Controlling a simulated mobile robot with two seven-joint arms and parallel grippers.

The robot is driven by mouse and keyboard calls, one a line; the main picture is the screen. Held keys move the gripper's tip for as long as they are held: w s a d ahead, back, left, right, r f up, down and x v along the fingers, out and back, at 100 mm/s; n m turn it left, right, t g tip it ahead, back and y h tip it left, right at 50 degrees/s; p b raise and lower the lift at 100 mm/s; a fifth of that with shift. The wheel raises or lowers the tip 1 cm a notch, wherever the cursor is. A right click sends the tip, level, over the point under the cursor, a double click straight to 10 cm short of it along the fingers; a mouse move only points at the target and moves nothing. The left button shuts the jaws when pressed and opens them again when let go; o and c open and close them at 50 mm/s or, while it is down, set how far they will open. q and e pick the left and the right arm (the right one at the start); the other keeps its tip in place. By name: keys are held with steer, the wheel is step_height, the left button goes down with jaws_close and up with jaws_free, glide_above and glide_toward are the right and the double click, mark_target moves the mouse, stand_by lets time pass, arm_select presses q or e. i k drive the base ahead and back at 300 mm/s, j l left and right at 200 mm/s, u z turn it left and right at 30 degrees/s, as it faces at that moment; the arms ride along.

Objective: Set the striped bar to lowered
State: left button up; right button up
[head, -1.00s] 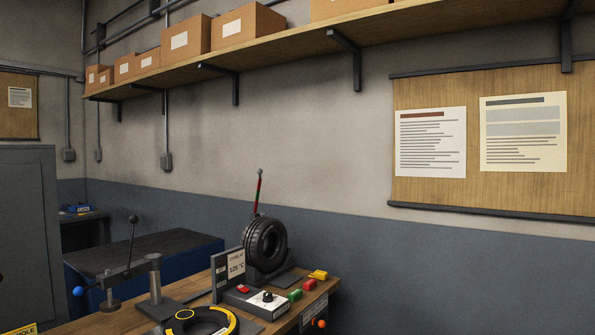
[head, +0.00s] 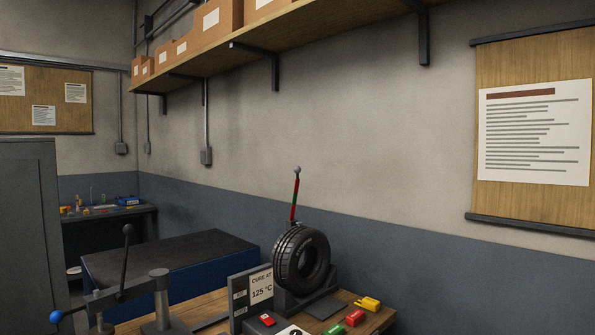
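A thin bar (head: 295,198) with red and green sections and a grey ball on top stands nearly upright, leaning slightly right, behind the small black tyre (head: 301,258). It is the only banded bar I see; whether it is the striped bar I cannot tell. Its lower end is hidden by the tyre. The tyre stands upright on a dark stand on the wooden bench (head: 212,302). Neither of my grippers is in view.
A lever press (head: 160,295) with a blue knob stands on the bench at left. A "CURE AT 125 °C" sign (head: 261,288) and red, green and yellow blocks (head: 367,304) are near the tyre. A grey cabinet (head: 27,230) stands at far left; a shelf with boxes hangs above.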

mark_target(296, 169)
steer(key=i+l, duration=0.15)
steer(key=l, duration=0.25)
steer(key=i+l, duration=0.2)
steer(key=l, duration=0.2)
steer(key=i+l, duration=0.15)
steer(key=l, duration=0.25)
steer(key=i+l+z, duration=0.1)
steer(key=l, duration=0.3)
steer(key=i+l, duration=0.45)
steer(key=l, duration=0.3)
steer(key=i+l, duration=0.2)
steer(key=l, duration=0.2)
steer(key=z, duration=0.05)
